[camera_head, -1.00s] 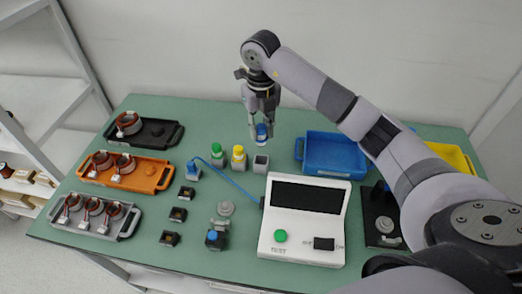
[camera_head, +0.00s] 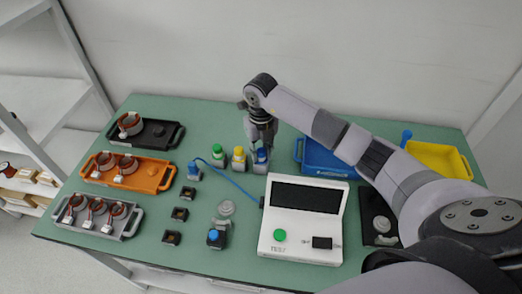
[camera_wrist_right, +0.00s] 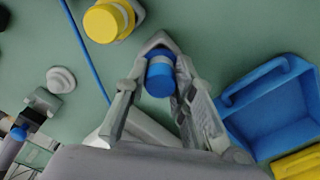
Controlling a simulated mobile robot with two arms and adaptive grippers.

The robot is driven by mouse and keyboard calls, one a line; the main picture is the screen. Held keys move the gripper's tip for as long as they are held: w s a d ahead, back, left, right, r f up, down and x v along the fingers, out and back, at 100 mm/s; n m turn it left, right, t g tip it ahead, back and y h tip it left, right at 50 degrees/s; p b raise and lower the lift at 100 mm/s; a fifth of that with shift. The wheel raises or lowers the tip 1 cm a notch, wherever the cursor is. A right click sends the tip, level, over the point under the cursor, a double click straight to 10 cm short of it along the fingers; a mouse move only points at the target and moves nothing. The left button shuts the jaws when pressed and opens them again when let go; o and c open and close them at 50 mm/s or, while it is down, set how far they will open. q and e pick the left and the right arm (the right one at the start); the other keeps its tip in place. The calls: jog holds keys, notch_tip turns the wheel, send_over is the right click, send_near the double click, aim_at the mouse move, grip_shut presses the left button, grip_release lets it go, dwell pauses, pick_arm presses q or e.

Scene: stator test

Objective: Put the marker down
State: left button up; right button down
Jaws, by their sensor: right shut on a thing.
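The blue-capped marker (camera_head: 261,157) is upright at the grey holder at the right end of the marker row in the head view. My right gripper (camera_head: 260,147) points down and is shut on it. In the right wrist view the blue cap (camera_wrist_right: 160,78) sits between the fingers of my right gripper (camera_wrist_right: 158,88), with the grey holder (camera_wrist_right: 154,40) around its far side. How deep the marker sits is hidden. The green marker (camera_head: 217,150) and the yellow marker (camera_head: 238,155) stand in their own holders to the left. My left gripper is not in view.
A blue bin (camera_head: 325,160) stands close to the right, partly behind my arm, and a yellow bin (camera_head: 440,157) farther right. The white tester (camera_head: 305,222) is in front, with a blue cable (camera_head: 236,187). Stator trays (camera_head: 150,178) line the left side.

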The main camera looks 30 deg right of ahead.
jog(key=shift+f, duration=0.35)
jog(key=c, duration=1.4)
grip_release()
jog(key=shift+o, duration=0.2)
jog(key=shift+r, duration=0.25)
notch_tip(320, 180, up, 12)
jog(key=b, duration=0.2)
jog(key=shift+r+b, duration=0.2)
jog(key=shift+b, duration=0.2)
